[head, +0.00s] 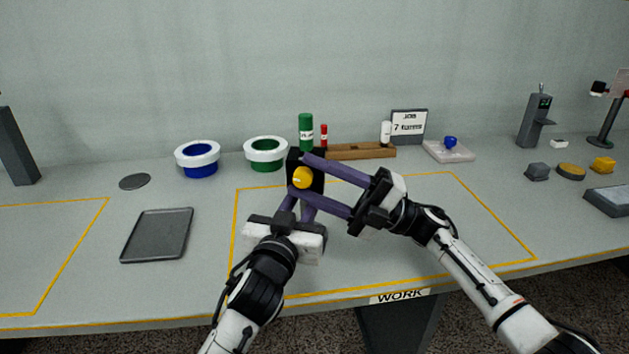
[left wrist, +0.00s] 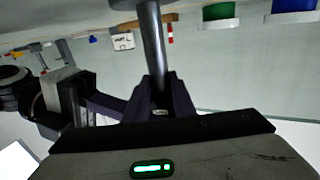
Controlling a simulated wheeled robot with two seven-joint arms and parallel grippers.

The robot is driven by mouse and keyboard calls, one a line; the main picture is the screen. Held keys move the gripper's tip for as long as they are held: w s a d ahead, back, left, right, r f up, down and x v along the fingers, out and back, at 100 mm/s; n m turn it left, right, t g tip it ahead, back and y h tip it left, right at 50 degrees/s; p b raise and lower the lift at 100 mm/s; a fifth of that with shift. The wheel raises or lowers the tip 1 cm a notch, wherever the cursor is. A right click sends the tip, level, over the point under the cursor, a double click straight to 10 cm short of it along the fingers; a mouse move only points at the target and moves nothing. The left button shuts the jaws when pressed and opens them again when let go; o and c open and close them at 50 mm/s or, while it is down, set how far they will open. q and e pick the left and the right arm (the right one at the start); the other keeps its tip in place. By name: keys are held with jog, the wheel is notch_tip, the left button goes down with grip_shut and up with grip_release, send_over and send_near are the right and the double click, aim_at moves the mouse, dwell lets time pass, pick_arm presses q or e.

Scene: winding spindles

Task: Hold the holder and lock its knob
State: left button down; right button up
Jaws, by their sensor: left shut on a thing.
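The holder (head: 319,181) shows as a dark block with a round yellow knob (head: 302,178) on its near face, at the middle of the head view. My left gripper (head: 299,203) is below the block, shut on the holder's grey post (left wrist: 152,45), which runs between its fingers in the left wrist view. My right gripper (head: 305,174) comes in from the right with its fingers spread, one above and one below the knob. I cannot tell whether either finger touches the knob. The holder's lower part is hidden by my left gripper.
A dark tray (head: 157,236) lies left. A sign (head: 408,123) stands at the back. The yellow-outlined work area is otherwise clear.

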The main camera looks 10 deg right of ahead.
jog(key=shift+d+f, duration=0.15)
jog(key=shift+f, duration=0.15)
